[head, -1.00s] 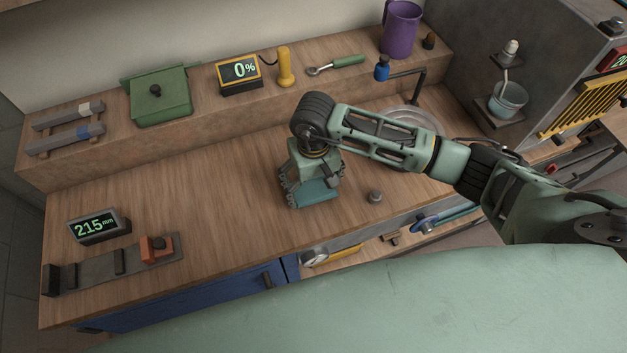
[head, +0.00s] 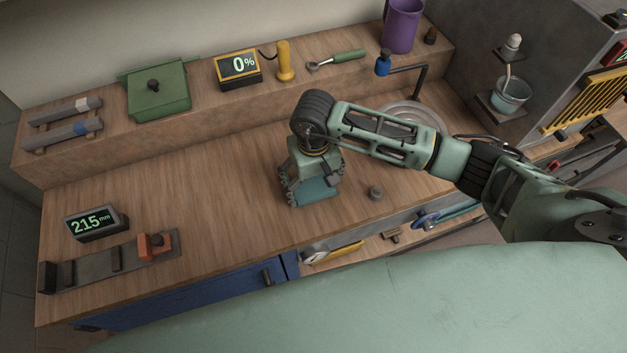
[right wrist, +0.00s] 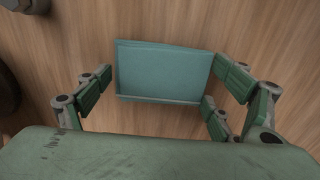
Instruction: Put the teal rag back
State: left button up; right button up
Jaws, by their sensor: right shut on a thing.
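The teal rag (head: 317,191), a flat folded rectangle, is at the middle of the wooden counter near its front edge. My right gripper (head: 312,196) points down over it and is shut on it, covering part of it in the head view. In the right wrist view the rag (right wrist: 163,72) lies between the green fingers (right wrist: 160,92), with its near edge close to the palm. Whether it touches the counter or is just above it, I cannot tell. My left gripper is out of view.
A sink basin (head: 440,122) with a tap (head: 424,88) is behind my right arm. A raised shelf (head: 220,107) runs along the back. The counter (head: 190,190) left of the gripper is clear up to the gauge (head: 97,223).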

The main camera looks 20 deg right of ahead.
jog(key=o, duration=1)
notch_tip(320, 180, up, 12)
jog(key=shift+f, duration=0.1)
